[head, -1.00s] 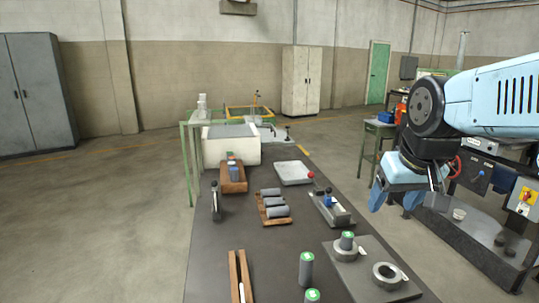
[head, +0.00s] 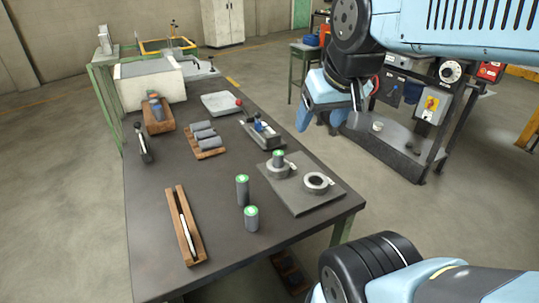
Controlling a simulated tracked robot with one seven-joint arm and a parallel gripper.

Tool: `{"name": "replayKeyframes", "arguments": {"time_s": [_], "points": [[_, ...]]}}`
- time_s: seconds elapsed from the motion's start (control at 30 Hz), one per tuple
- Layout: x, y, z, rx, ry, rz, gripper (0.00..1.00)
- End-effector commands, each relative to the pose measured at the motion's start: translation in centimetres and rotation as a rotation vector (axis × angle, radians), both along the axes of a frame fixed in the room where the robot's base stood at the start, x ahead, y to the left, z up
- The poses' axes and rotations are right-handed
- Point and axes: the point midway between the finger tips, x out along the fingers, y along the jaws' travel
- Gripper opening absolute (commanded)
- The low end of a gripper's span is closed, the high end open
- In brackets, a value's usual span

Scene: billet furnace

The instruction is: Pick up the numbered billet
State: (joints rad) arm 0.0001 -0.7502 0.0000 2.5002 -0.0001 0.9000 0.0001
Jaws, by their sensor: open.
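Two dark grey billets with green tops stand upright on the dark bench, one (head: 242,191) just behind the other (head: 251,219). A third green-topped billet (head: 278,158) stands in a ring on a grey plate. More grey billets (head: 205,136) lie side by side on a wooden rack. The tops carry pale marks, too small to read, so I cannot tell which billet is the numbered one. My gripper (head: 330,118) is open with nothing visible between its blue fingers. It hangs above and beyond the bench's right edge, apart from all the billets.
The grey plate (head: 309,203) also carries an empty ring (head: 317,183). A wooden channel (head: 185,225) holding a pale rod lies at the front left. A clamp-like device (head: 262,131), a pale tray (head: 221,104) and a wooden block (head: 158,118) stand farther back. The bench front is mostly clear.

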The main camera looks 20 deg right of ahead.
Motion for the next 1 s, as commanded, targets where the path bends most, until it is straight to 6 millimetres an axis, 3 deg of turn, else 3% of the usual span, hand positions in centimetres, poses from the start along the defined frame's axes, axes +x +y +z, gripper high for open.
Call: {"name": "replayKeyframes", "arguments": {"time_s": [0.53,1.0], "points": [[0.8,0.0,0.1,-0.006,0.018,0.005,0.67],[9.4,0.2,-1.5,-0.054,0.204,0.065,0.67]]}}
